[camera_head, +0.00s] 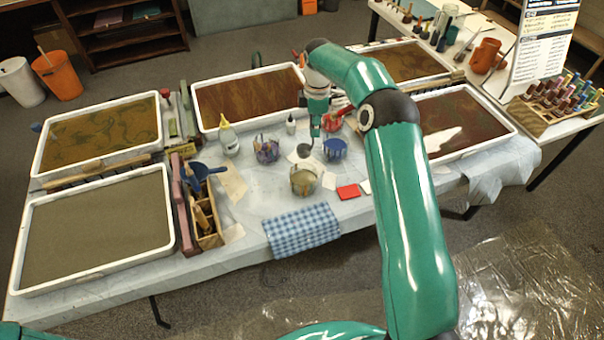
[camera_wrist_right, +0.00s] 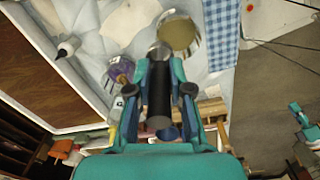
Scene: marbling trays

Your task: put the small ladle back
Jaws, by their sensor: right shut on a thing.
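My right gripper (camera_head: 316,128) is above the middle of the table, shut on the small ladle. The ladle's dark handle (camera_wrist_right: 158,98) stands between the fingers in the right wrist view. Its grey metal bowl (camera_head: 304,150) hangs down among the paint cups, beyond the cup of greyish-yellow paint (camera_head: 304,182). In the wrist view this bowl (camera_wrist_right: 160,49) appears beside the rim of that cup (camera_wrist_right: 178,32). I cannot tell how high it is above the cloth. Teal parts at the right edge of the wrist view may be my left arm; its jaws cannot be made out.
A purple-stained cup (camera_head: 267,151) and a blue cup (camera_head: 335,150) stand close to the ladle. A white bottle (camera_head: 228,140) and wooden caddy (camera_head: 207,218) are left of them. A blue checked towel (camera_head: 302,230) lies at the front edge. Wide trays (camera_head: 172,225) surround the middle.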

